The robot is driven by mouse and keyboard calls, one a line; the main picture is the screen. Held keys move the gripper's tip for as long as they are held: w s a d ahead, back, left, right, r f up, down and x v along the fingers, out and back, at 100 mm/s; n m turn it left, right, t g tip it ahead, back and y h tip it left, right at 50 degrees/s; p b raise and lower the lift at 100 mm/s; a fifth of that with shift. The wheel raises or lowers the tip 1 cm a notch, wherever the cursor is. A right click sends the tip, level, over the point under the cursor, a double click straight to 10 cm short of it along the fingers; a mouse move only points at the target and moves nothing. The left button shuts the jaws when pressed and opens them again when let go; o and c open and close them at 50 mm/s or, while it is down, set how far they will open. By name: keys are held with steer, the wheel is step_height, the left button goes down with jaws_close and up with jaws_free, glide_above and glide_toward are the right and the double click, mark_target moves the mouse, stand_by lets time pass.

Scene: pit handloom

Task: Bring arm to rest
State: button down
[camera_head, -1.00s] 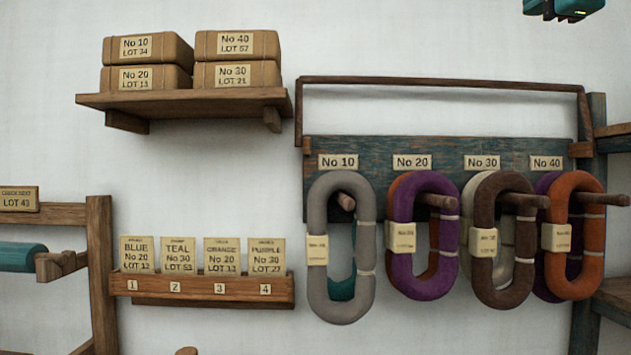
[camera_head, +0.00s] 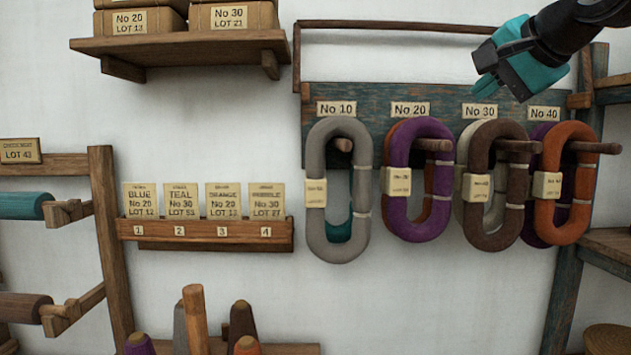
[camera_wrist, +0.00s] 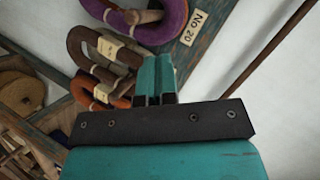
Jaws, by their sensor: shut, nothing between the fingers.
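My gripper (camera_head: 483,78) is teal with a black wrist. It shows at the upper right of the head view, in front of the hank rack near the No 30 label, with no yarn in it. In the wrist view the two teal fingers (camera_wrist: 155,75) are together and empty. The brown hank (camera_wrist: 92,47) and the orange hank (camera_wrist: 95,88) show beyond them. The rest of my arm runs out of the head view at the top right.
The rack board (camera_head: 385,100) carries grey (camera_head: 316,165), purple (camera_head: 432,205), brown (camera_head: 482,220) and orange (camera_head: 580,210) hanks on pegs. A card holder (camera_head: 205,233) hangs left of it. A shelf (camera_head: 180,47) with boxes is above. Cones (camera_head: 241,320) stand below. Bare wall lies between.

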steer(key=s+a+f+n+g+b, duration=0.1)
steer(key=s+a+f+n+g, duration=0.2)
steer(key=f, duration=0.5)
steer(key=s+a+f+n+g+y, duration=0.1)
steer(key=s+a+f+n+g, duration=0.15)
steer(key=s+f, duration=0.4)
steer(key=s+a+f+n+g+b, duration=0.15)
steer(key=a+f+n, duration=0.25)
steer(key=f, duration=0.6)
steer(key=s+a+f+n+g, duration=0.1)
steer(key=s+f+n+g, duration=0.4)
steer(key=s+f, duration=0.8)
steer(key=s+n, duration=0.2)
steer(key=s, duration=0.1)
steer(key=shift+f+g+b, duration=0.15)
steer(key=shift+g+b, duration=0.15)
steer(key=shift+b, duration=0.05)
steer(key=shift+a, duration=0.1)
